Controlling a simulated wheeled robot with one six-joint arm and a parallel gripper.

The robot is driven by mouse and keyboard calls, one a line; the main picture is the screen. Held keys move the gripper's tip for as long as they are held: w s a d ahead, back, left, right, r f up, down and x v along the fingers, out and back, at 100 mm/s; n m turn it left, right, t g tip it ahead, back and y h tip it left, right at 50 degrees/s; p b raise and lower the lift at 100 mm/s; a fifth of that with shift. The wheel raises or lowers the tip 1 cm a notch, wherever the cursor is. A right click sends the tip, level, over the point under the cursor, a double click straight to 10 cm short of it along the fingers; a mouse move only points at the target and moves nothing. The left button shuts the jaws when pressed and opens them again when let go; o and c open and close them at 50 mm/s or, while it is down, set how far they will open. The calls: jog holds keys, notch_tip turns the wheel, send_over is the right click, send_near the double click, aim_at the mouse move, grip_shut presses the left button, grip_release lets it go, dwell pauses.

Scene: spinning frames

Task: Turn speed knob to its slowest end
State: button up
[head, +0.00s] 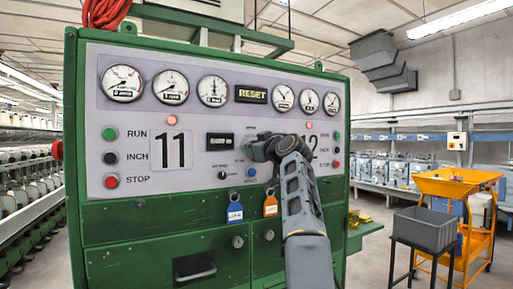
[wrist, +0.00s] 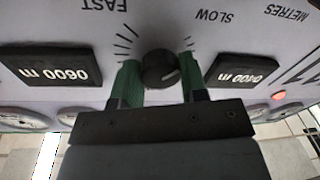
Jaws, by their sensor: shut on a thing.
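The speed knob (wrist: 158,70) is black and round, on the pale panel face, with tick marks around it. In the wrist view the panel appears upside down, with FAST at upper left and SLOW at upper right of the knob. A faint light mark on the knob seems to lie toward the lower right, on the SLOW side; its exact angle is hard to tell. My gripper (wrist: 157,74) has its green-padded fingers on both sides of the knob, shut on it. In the head view my gripper (head: 262,147) covers the knob.
The green cabinet (head: 160,215) carries several gauges, digital displays and RUN, INCH, STOP buttons. A blue tag (head: 235,212) and an orange tag (head: 270,206) hang below the panel near my arm. A grey bin (head: 425,229) and an orange cart (head: 455,188) stand at right.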

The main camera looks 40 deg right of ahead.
dwell(0.3)
jog(key=o, duration=0.9)
jog(key=shift+s+a+f+b, duration=0.1)
jog(key=shift+s+b, duration=1)
jog(key=shift+s, duration=1.2)
jog(key=shift+s+a+f+b, duration=0.15)
jog(key=shift+s+b, duration=1)
jog(key=shift+s, duration=1.15)
jog(key=shift+s+a+f+b, duration=0.1)
jog(key=shift+s+b, duration=1)
jog(key=shift+s, duration=1.2)
